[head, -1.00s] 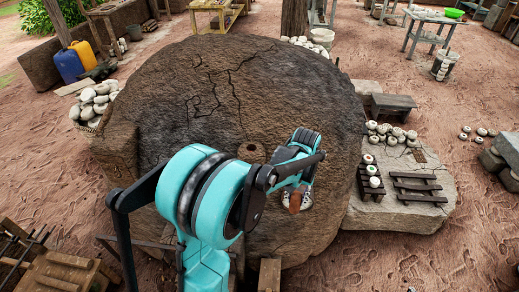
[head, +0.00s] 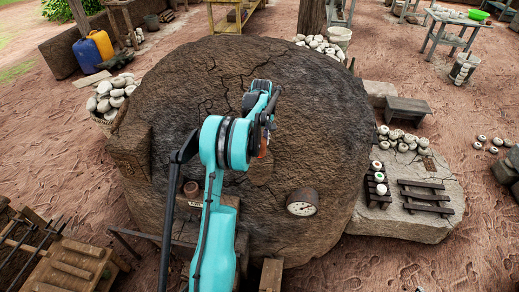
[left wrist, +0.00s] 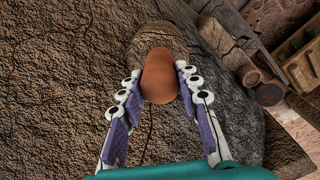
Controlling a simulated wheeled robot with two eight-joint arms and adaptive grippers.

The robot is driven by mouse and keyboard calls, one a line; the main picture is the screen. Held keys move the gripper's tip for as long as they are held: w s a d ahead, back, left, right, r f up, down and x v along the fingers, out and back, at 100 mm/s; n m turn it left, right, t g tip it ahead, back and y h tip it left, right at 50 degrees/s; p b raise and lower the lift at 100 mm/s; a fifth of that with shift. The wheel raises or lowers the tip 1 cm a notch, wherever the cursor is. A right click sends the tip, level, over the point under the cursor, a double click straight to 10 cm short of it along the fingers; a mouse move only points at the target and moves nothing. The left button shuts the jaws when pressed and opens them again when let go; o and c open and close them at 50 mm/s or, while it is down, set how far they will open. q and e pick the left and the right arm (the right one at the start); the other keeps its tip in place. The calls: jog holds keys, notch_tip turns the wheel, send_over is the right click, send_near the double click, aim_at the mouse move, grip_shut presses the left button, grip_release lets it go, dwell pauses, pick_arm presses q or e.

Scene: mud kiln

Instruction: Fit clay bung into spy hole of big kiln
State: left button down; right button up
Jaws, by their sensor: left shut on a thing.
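The big kiln (head: 310,110) is a large cracked mud dome filling the middle of the head view. My left gripper (head: 263,146) is in front of its face, mostly hidden by its own arm. In the left wrist view, the left gripper (left wrist: 155,85) is shut on the orange-brown clay bung (left wrist: 160,78), its fingers on either side. A round, cracked mud stub (left wrist: 161,38) is right beyond the bung; I cannot tell whether they touch. A little of the bung shows in the head view (head: 263,148). The spy hole is not visible now. The right gripper is out of view.
A stone slab (head: 440,218) with small racks lies at right.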

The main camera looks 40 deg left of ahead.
pick_arm(q)
jog(key=f, duration=0.1)
jog(key=w+a+f, duration=0.1)
jog(key=f, duration=0.1)
jog(key=a+f+b, duration=0.1)
jog(key=f, duration=0.1)
jog(key=shift+w, duration=0.15)
jog(key=shift+w+f, duration=0.1)
jog(key=shift+f, duration=0.2)
jog(key=shift+f, duration=0.1)
jog(key=c, duration=1.1)
grip_release()
jog(key=shift+o, duration=0.2)
